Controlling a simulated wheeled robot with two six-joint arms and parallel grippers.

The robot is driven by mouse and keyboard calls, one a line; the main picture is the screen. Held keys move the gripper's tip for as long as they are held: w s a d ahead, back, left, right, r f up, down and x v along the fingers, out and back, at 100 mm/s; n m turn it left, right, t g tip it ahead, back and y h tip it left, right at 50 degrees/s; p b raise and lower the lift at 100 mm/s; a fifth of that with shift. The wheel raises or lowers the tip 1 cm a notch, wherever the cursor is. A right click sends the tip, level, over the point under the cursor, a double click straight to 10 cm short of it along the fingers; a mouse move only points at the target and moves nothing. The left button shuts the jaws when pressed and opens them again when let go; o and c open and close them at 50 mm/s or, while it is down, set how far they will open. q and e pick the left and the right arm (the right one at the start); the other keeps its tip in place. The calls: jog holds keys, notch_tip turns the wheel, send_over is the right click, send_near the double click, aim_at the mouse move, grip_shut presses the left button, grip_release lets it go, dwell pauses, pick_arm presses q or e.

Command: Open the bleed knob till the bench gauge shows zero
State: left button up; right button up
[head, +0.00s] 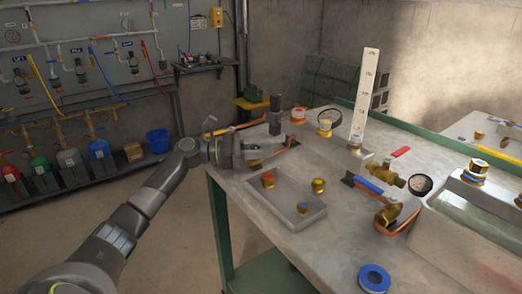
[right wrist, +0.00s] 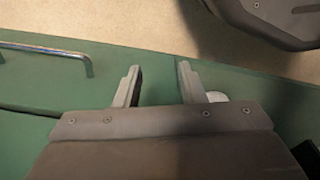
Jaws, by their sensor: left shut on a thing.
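My left gripper (head: 282,145) reaches over the back left corner of the bench (head: 245,190). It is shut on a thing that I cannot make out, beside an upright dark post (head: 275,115). A pale-faced gauge (head: 326,122) stands at the back of the bench. A black-rimmed gauge (head: 421,184) sits at the right by brass valves; neither reading is legible. I cannot tell which fitting is the bleed knob. In the right wrist view my right gripper (right wrist: 160,85) is open and empty over a green surface.
A grey tray (head: 286,213) holds several brass fittings. A blue ring (head: 374,278) lies at the front edge. A tall ruled strip (head: 364,95) stands mid-bench. Red (head: 400,152) and blue (head: 368,185) valve handles stick out. A water tank (head: 470,225) fills the right side.

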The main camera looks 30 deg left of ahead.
jog(key=shift+w+r, duration=0.15)
jog(key=shift+r, duration=0.05)
dwell(0.4)
pick_arm(q)
jog(key=o, duration=1)
pick_arm(e)
jog(key=shift+s+f, duration=0.1)
jog(key=shift+s, duration=0.1)
pick_arm(q)
notch_tip(320, 180, up, 10)
jog(key=shift+p, duration=0.7)
pick_arm(e)
jog(key=f, duration=0.1)
jog(key=s+f, duration=0.1)
jog(key=d+f, duration=0.1)
jog(key=shift+s+f, duration=0.1)
jog(key=shift+s, duration=0.15)
jog(key=shift+a, duration=0.1)
